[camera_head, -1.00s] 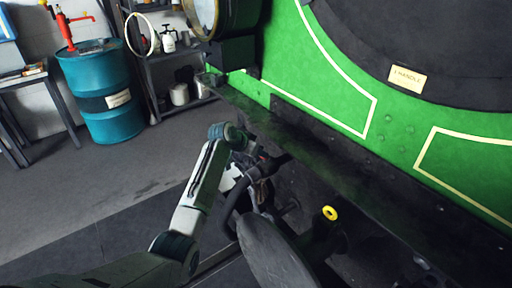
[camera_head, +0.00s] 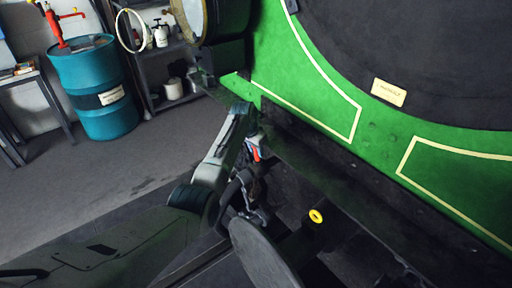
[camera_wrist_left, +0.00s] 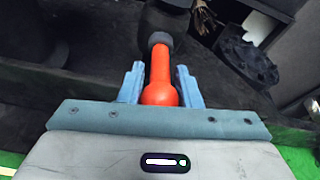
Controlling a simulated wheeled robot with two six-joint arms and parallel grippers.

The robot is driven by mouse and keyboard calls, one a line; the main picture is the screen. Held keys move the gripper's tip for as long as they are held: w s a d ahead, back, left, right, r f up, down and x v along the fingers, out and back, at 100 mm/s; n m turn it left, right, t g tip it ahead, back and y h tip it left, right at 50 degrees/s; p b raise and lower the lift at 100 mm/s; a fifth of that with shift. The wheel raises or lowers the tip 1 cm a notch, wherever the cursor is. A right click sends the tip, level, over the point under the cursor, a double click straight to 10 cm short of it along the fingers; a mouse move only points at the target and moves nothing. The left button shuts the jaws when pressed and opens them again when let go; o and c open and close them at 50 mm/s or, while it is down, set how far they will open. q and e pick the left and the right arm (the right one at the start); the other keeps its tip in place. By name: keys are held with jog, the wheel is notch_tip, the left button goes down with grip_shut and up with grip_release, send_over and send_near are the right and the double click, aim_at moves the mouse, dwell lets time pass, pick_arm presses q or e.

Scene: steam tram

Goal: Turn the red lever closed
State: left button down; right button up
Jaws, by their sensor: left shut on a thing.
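The red lever (camera_wrist_left: 160,75) shows in the left wrist view as a red handle with a dark end. It lies between the two blue-grey fingers of my left gripper (camera_wrist_left: 160,83), which is shut on it. In the head view the left gripper (camera_head: 256,147) is at the front edge of the green tram, below the running board, with a little of the red lever (camera_head: 257,154) showing. The lever's mount is mostly hidden by the gripper and black parts. My right gripper is not in view.
A black round buffer (camera_head: 262,252) and a black hose (camera_head: 231,192) are close below the gripper. A yellow ring (camera_head: 316,216) is to their right. A teal drum (camera_head: 97,88) and a shelf stand at the back left. The grey floor (camera_head: 110,170) between is clear.

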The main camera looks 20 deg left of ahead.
pick_arm(q)
jog(key=shift+r, duration=0.1)
jog(key=c, duration=1.3)
grip_release()
jog(key=b+v, duration=0.2)
jog(key=v, duration=0.9)
